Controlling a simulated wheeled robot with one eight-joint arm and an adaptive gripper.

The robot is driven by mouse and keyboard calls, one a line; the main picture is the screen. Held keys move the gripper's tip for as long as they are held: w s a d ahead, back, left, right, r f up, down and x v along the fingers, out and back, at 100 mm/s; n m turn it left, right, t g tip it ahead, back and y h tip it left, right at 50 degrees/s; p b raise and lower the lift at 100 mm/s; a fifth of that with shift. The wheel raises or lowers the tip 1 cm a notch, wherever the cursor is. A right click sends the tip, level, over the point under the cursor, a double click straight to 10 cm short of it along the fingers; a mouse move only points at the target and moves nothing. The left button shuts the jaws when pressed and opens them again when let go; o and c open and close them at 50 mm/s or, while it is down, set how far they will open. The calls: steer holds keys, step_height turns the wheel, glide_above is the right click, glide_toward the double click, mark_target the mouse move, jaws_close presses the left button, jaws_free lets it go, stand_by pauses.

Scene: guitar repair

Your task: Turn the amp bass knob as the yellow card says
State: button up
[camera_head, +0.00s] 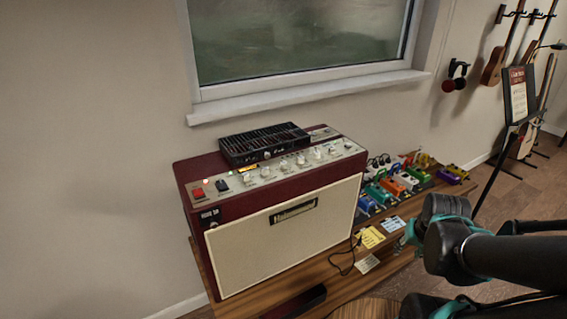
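The amp (284,237) is a dark red box with a cream front grille. It stands on a wooden bench. Its top panel holds a row of several pale knobs (300,159); the labels are too small to read, so I cannot tell which is the bass knob. A yellow card (370,237) lies on the bench at the amp's right front corner. Its writing is not legible. My dark arm with teal parts reaches in from the right, apart from the amp. My gripper's fingertips are not visible.
A black slatted box (263,143) sits on the amp top behind the knobs. Colourful pedals (392,184) crowd the bench right of the amp. A black cable (345,262) and a pale card (366,264) lie in front. A sign stand (517,95) is at right.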

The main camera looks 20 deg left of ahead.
steer(key=w+a+r+n, duration=0.4)
steer(key=w+a+r, duration=0.3)
steer(key=w, duration=0.1)
step_height(320, 180, up, 30)
steer(key=n+g, duration=0.4)
steer(key=n, duration=1)
glide_above(283, 162)
step_height(283, 162, down, 18)
steer(key=shift+d+r, duration=0.1)
steer(key=shift+r, duration=0.15)
steer(key=shift+c, duration=0.5)
jaws_close()
